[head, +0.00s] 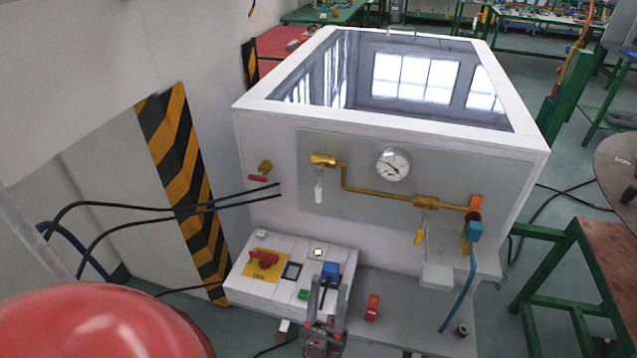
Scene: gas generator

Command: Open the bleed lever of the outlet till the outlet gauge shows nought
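The round white gauge (393,165) sits on the front panel above a brass pipe (375,194). Its dark needle shows, but the scale is too small to read. A white lever (319,191) hangs down from the valve at the pipe's left end. A yellow lever (419,238) hangs below the brass fitting near the right end. A red-handled valve (260,177) is at the panel's left. No label shows which is the bleed lever. My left gripper (324,292) points up in front of the control box, fingers apart, empty, below the levers. My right gripper is out of view.
Black cables cross at the left. A blue hose (472,285) hangs at the right. Green-framed tables (545,270) stand further right.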

